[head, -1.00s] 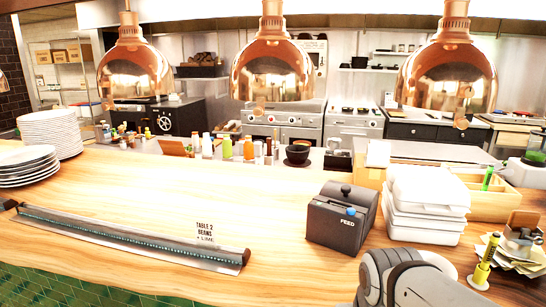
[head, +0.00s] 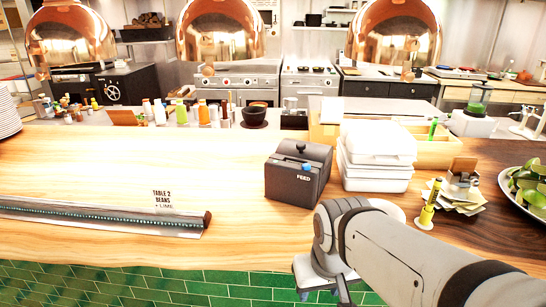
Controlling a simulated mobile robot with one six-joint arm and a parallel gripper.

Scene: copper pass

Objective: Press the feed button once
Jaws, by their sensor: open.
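The dark box printer (head: 297,175) stands on the wooden counter, with the word FEED on its front. Its small blue feed button (head: 307,167) is at the top front edge, beside the lettering. My gripper (head: 324,286) hangs at the bottom of the view, in front of the counter's tiled face and below the printer. It is open and apart from the button; the frame's lower edge cuts off its tips. I see nothing held in it. The button is in plain view.
White stacked containers (head: 376,156) stand right of the printer. A yellow marker (head: 428,206) stands by a pile of papers (head: 459,198). A ticket rail (head: 100,215) with a paper ticket (head: 163,199) lies left. Copper lamps (head: 218,32) hang above.

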